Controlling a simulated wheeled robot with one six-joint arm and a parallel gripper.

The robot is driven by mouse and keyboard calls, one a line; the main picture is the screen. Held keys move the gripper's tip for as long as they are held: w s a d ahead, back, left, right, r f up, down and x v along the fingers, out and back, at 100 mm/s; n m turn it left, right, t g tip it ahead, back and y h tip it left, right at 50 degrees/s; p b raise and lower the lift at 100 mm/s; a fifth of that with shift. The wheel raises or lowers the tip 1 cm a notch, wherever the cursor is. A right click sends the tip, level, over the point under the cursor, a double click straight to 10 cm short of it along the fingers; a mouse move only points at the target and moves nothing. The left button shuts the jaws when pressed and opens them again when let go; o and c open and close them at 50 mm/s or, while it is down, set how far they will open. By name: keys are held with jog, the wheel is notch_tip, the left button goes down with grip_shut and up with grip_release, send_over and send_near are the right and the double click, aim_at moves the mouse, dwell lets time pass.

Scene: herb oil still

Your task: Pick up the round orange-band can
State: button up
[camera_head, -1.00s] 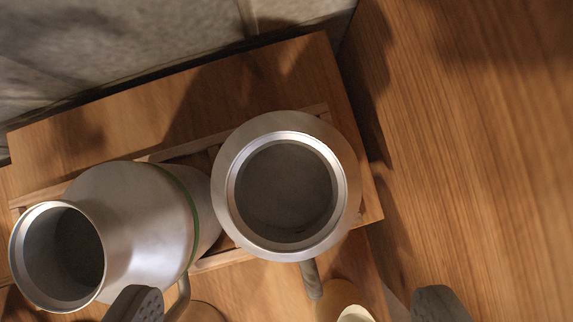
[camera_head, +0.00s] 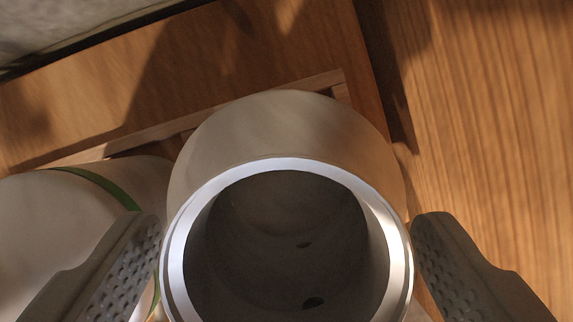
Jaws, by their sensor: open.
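A round grey metal can (camera_head: 285,125) with a bright rim and an open, dark mouth fills the middle of the view. No orange band shows on the part of it that I see, so its band colour is hidden. My gripper (camera_head: 287,240) is open, with one textured finger on each side of the can's rim. The fingers look close to the rim; I cannot tell whether either touches it. A second grey can (camera_head: 50,235) with a green band lies to the left, partly behind my left finger.
The cans stand in a low wooden slatted tray (camera_head: 325,80) on a wooden surface (camera_head: 215,50). A wide wooden surface (camera_head: 500,130) to the right is bare. A grey stone-like area (camera_head: 70,25) is at the top left.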

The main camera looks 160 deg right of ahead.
jog(key=c, duration=1.6)
jog(key=shift+o, duration=0.2)
